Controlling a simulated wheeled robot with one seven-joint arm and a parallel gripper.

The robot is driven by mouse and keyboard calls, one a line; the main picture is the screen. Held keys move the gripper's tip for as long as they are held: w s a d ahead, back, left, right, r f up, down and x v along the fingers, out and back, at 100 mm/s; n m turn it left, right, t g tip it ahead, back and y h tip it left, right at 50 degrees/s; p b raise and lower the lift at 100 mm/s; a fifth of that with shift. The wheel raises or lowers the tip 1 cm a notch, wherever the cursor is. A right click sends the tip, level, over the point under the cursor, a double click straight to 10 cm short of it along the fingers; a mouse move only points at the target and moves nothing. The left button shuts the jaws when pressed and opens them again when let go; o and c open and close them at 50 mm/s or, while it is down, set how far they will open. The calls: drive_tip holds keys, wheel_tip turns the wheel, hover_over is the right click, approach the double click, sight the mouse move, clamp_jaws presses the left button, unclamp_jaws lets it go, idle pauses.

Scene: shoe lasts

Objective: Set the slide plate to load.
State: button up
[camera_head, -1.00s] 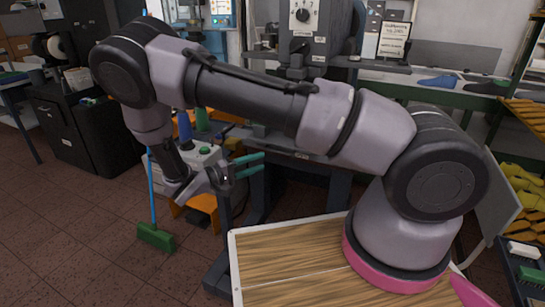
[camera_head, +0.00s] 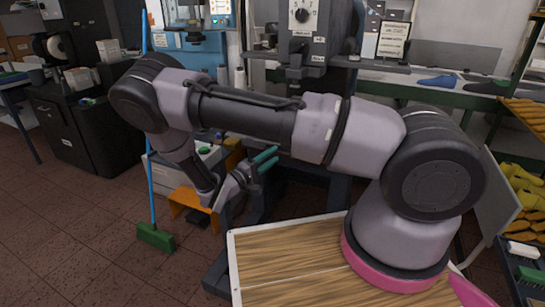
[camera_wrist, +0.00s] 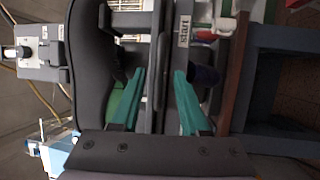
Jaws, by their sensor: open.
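My gripper (camera_head: 271,157) has teal fingers and is open, in front of the grey machine (camera_head: 318,45) in the head view. In the wrist view, the open fingers (camera_wrist: 160,76) stand either side of narrow grey upright bars, with nothing clearly held. A white label that seems to read "start" (camera_wrist: 184,31) sits beyond the fingertips. A dark rounded part (camera_wrist: 206,76) lies just right of the right finger; I cannot tell whether they touch. I cannot identify the slide plate with certainty. My arm hides much of the machine's lower front in the head view.
A wooden-topped surface (camera_head: 290,262) lies at the front. A green-headed broom (camera_head: 156,237) stands on the left floor. An orange stand (camera_head: 190,207) is low beside my gripper. Yellow shoe lasts (camera_head: 525,185) fill the right rack.

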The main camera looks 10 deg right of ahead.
drive_tip(key=shift+w+d+r, duration=0.1)
drive_tip(key=shift+w+d, duration=0.05)
drive_tip(key=shift+d, duration=0.2)
clamp_jaws()
idle(1.2)
